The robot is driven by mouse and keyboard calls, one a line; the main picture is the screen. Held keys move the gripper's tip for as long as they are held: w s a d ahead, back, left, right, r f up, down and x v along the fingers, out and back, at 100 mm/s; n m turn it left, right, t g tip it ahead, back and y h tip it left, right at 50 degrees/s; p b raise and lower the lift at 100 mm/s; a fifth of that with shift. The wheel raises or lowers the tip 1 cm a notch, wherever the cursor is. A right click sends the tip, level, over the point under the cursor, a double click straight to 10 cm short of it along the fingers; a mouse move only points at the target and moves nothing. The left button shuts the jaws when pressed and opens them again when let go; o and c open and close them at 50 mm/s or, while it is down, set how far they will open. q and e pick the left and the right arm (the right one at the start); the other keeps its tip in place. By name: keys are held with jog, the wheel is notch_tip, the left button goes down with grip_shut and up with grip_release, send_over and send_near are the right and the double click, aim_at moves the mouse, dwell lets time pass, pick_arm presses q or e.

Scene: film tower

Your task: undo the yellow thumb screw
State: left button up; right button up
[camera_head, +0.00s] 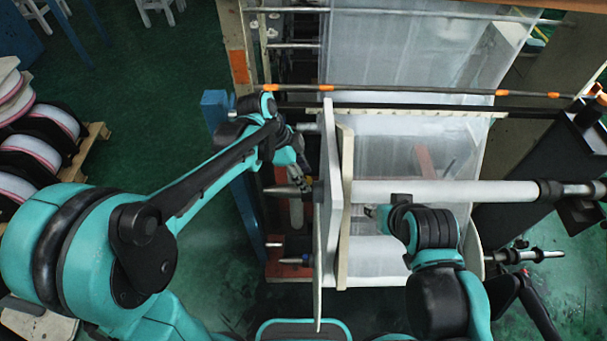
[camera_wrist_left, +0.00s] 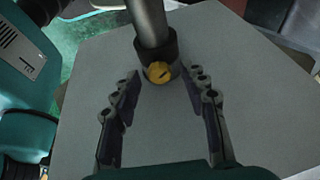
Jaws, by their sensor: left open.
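The yellow thumb screw (camera_wrist_left: 159,72) shows in the left wrist view, set in a dark collar (camera_wrist_left: 156,47) on a grey shaft (camera_wrist_left: 150,18). My left gripper (camera_wrist_left: 162,86) is open, with one finger on each side below the screw, and nothing is held between them. In the head view my left gripper (camera_head: 304,186) is by the shaft, left of the pale upright panel. I cannot make out the screw in the head view. My right gripper (camera_head: 371,211) is beside the other face of the panels, small and partly hidden, so its jaws cannot be read.
A pale flat panel (camera_wrist_left: 85,95) lies close behind the fingers. In the head view, pale upright panels (camera_head: 332,200) stand at the end of a long white roller (camera_head: 440,192). A blue post (camera_head: 216,112) stands left of the machine. Film rolls (camera_head: 35,150) lie on a pallet at far left.

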pick_arm(q)
grip_shut()
jog(key=shift+n, duration=0.3)
jog(key=n+t, duration=0.1)
jog(key=n, duration=0.2)
jog(key=shift+s+n+t, duration=0.2)
jog(key=shift+n+t, duration=0.1)
jog(key=shift+t, duration=0.1)
jog(key=n, duration=0.2)
jog(key=n+t+y, duration=0.1)
jog(key=n, duration=0.1)
jog(key=shift+s+d+n, duration=0.15)
jog(key=shift+d+n, duration=0.05)
jog(key=shift+n, duration=0.1)
jog(key=n, duration=0.2)
jog(key=n+t+y, duration=0.1)
jog(key=n, duration=0.1)
jog(key=shift+s+d+y+b, duration=0.1)
jog(key=shift+d+y+b, duration=0.05)
jog(key=shift+y+b, duration=0.15)
jog(key=shift+d+n+t+y, duration=0.1)
jog(key=shift+n+t+y, duration=0.4)
jog(key=shift+n, duration=1.5)
